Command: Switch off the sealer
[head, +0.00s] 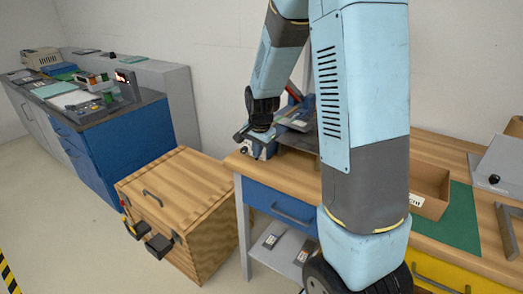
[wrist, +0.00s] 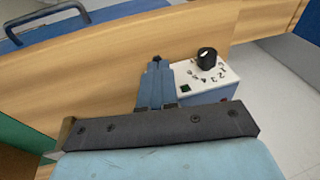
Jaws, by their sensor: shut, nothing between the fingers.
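The sealer (head: 297,120) is a blue machine at the left end of the wooden bench, partly behind my arm. Its white control face (wrist: 203,78) shows in the wrist view, with a black knob (wrist: 207,58), printed numbers around it and a small green square (wrist: 186,87). A white mark on the knob points up and away from the numbers. My gripper (wrist: 157,62) is shut and empty, its tips just left of the control face and apart from the knob. In the head view my gripper (head: 262,135) is over the bench's left end, mostly hidden by my wrist.
A wooden chest (head: 178,205) with handles stands left of the bench (head: 450,155). Blue drawers (head: 135,150) and a counter with equipment stand further left. An open box (head: 428,187) and a green mat (head: 460,218) lie on the bench's right. Floor at the left is clear.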

